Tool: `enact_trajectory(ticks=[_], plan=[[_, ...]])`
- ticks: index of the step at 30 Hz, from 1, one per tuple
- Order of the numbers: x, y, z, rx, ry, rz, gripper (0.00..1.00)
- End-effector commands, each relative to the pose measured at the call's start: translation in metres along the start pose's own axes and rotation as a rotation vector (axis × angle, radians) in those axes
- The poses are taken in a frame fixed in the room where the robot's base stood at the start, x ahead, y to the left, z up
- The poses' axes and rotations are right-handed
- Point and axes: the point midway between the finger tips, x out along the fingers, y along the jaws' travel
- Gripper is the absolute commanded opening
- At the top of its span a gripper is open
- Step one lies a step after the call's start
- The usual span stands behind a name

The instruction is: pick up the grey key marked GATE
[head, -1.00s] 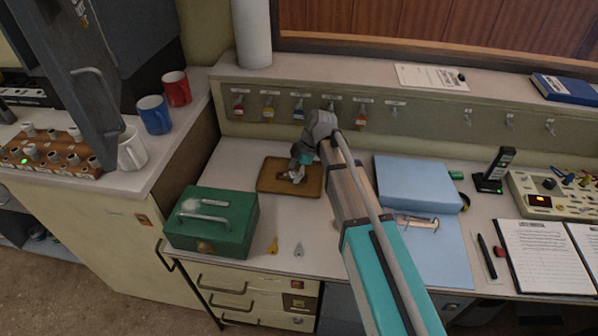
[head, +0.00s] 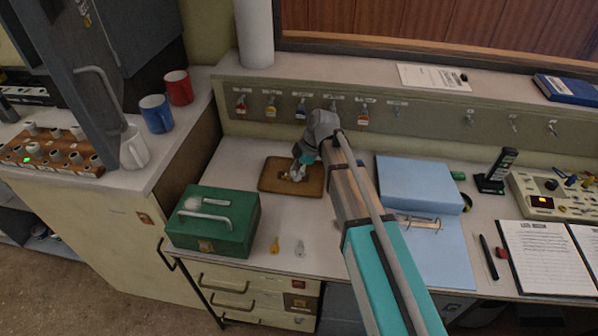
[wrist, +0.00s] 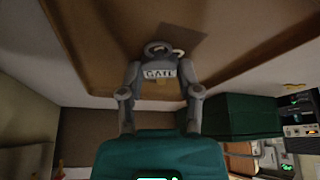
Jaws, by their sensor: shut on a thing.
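The grey key (wrist: 159,73) has a white label reading GATE and shows in the wrist view between my fingertips. My gripper (wrist: 160,80) is shut on it, one finger on each side. In the head view my gripper (head: 298,172) is low over the brown tray (head: 273,187), and the key is too small there to make out clearly. The tray also shows in the wrist view (wrist: 95,62). I cannot tell whether the key touches the tray floor.
A green cash box (head: 235,238) stands left of the tray. A blue binder (head: 415,183) is to the right. Several tagged keys hang on the rack (head: 430,118) behind.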

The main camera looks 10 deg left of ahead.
Motion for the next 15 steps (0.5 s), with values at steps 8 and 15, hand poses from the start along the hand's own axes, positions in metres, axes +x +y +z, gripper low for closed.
enact_trajectory(ticks=[8, 15], plan=[[-0.007, 0.0, -0.003, 0.0, 0.0, 0.0, 0.06], [-0.016, 0.0, -0.007, 0.0, 0.0, 0.0, 0.06]])
